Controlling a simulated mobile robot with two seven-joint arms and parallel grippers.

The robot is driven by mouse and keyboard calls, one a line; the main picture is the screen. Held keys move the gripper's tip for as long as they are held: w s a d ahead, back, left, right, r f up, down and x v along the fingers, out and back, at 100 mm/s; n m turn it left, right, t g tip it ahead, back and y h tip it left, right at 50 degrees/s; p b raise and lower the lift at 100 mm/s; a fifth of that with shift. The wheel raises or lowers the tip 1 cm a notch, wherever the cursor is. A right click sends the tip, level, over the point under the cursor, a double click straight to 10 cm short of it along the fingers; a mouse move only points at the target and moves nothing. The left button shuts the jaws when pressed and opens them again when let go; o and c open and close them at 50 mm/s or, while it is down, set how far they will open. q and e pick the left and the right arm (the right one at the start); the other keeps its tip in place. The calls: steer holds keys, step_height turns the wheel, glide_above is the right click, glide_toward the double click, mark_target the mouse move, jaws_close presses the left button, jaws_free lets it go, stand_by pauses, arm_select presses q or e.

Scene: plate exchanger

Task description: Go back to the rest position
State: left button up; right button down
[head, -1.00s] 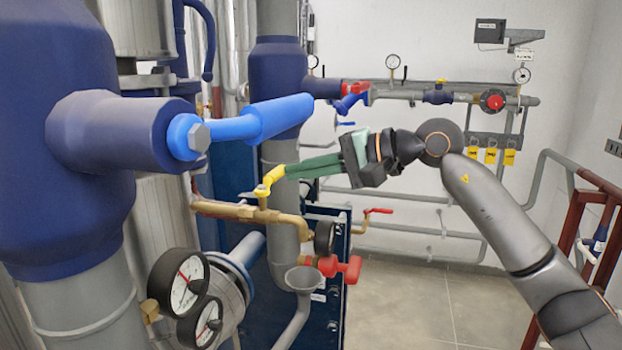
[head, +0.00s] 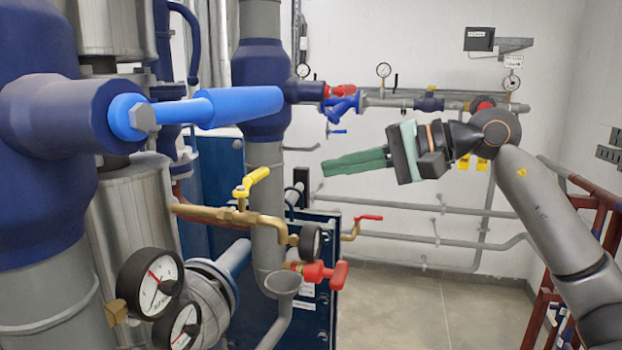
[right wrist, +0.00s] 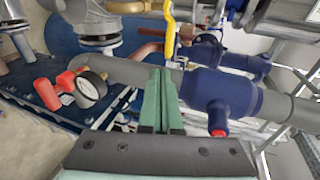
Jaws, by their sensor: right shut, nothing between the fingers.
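My right gripper (head: 357,162) is in the middle of the head view, its arm coming in from the right. Its green fingers lie together, shut and empty, pointing left. They are apart from the yellow valve handle (head: 251,182) on the brass pipe, which is to their left and a little lower. In the right wrist view the closed fingers (right wrist: 157,98) point up the picture toward a grey pipe, with the yellow handle (right wrist: 169,35) beyond. My left gripper is not in view.
A blue lever (head: 240,105) and large blue pipes stand at the left. Two gauges (head: 150,283) are low at the left. A red-handled valve (head: 325,274) sits below the gripper. A red frame (head: 590,225) stands at the right. Open floor (head: 400,310) shows in the middle.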

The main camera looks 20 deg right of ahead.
steer(key=s+a+f+m+t+y, duration=0.25)
steer(key=a+m+y, duration=0.65)
steer(key=m, duration=0.5)
steer(key=s+d+f+n+t+h, duration=0.1)
steer(key=d+f+n+h, duration=0.2)
steer(key=f+n+h, duration=0.6)
steer(key=d+f+n+t+h, duration=0.1)
steer(key=d+f+n+h, duration=0.35)
steer(key=f+n, duration=0.75)
steer(key=s+d+f+n+t+h, duration=0.1)
steer(key=d+f+n+h, duration=0.1)
steer(key=f+n+h, duration=0.9)
steer(key=s+a+f+m+g+y, duration=0.2)
steer(key=s+f+m+g+y, duration=0.15)
steer(key=s+f+g, duration=0.6)
steer(key=s+a+f+m+g+y, duration=0.3)
steer(key=s+f, duration=0.4)
steer(key=s, duration=0.8)
steer(key=w+a+f+t+p, duration=0.3)
steer(key=w+f+t+p, duration=0.2)
steer(key=t, duration=0.1)
steer(key=shift+m+y+p, duration=0.35)
steer(key=shift+y, duration=0.05)
